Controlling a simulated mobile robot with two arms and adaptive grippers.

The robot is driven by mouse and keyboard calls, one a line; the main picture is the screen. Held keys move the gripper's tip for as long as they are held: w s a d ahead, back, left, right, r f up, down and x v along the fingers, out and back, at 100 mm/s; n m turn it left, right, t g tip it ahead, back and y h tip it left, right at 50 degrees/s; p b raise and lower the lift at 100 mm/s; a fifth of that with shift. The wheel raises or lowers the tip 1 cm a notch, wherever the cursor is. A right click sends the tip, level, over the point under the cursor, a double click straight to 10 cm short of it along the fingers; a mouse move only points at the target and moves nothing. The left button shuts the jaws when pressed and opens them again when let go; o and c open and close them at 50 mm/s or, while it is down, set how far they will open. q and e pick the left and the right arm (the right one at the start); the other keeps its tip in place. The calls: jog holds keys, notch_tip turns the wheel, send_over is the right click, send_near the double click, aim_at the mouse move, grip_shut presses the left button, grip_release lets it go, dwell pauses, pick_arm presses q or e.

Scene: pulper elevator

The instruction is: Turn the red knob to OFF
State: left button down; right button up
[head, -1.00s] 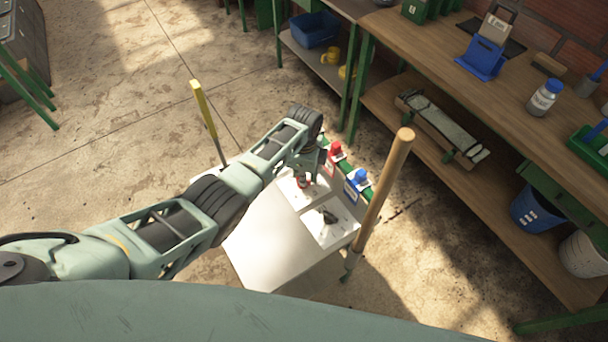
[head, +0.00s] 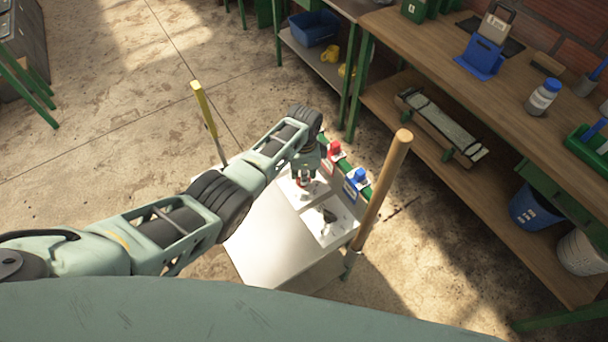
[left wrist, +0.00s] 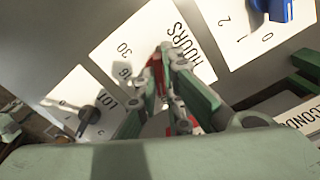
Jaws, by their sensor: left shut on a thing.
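The red knob (left wrist: 155,77) is on a white plate lettered "HOURS" with the number 30. My left gripper (left wrist: 165,62) is shut on this knob, its green fingers closed around it and hiding much of it. In the head view a bit of the red knob (head: 304,182) shows under my left gripper (head: 306,172), on the sloped pale panel (head: 258,235). I cannot read an OFF mark or tell which way the knob points. My right gripper is not in view.
A black knob (head: 328,215) sits on a neighbouring plate, and a blue knob (left wrist: 277,9) on a plate marked 2, 1, 0. Red (head: 334,150) and blue (head: 359,178) items line the panel's far edge. A wooden post (head: 380,190) and a yellow-topped post (head: 202,105) flank the panel.

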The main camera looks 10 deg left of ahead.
pick_arm(q)
jog(key=c, duration=1.9)
grip_release()
jog(key=shift+o, duration=0.2)
notch_tip(320, 180, up, 12)
